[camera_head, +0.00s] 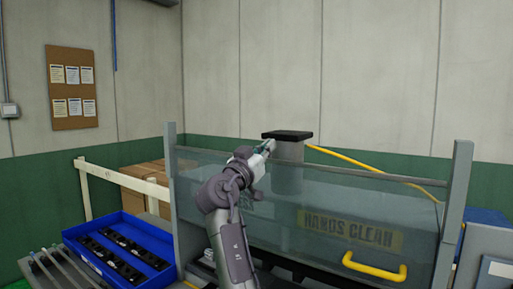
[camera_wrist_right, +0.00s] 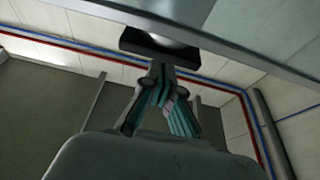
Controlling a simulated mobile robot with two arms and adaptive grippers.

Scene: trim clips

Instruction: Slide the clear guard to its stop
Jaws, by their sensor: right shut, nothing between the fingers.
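The clear guard (camera_head: 290,215) is a see-through panel between two grey posts (camera_head: 455,200), with "HANDS CLEAN" lettering and a yellow handle (camera_head: 374,268) low on its right. My right gripper (camera_head: 266,148) is at the guard's top edge, left of centre, beside the black-capped grey column. In the right wrist view my right gripper (camera_wrist_right: 162,74) has its teal-padded fingers converging at the tips, shut with nothing held. Whether it touches the guard cannot be told. The yellow handle is clear of the gripper. My left gripper does not show.
A black-capped column (camera_head: 287,135) rises behind the guard; its cap is also near the fingertips in the right wrist view (camera_wrist_right: 150,45). A blue tray (camera_head: 165,283) with black parts lies left of the guard. A yellow hose (camera_head: 350,160) runs behind it.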

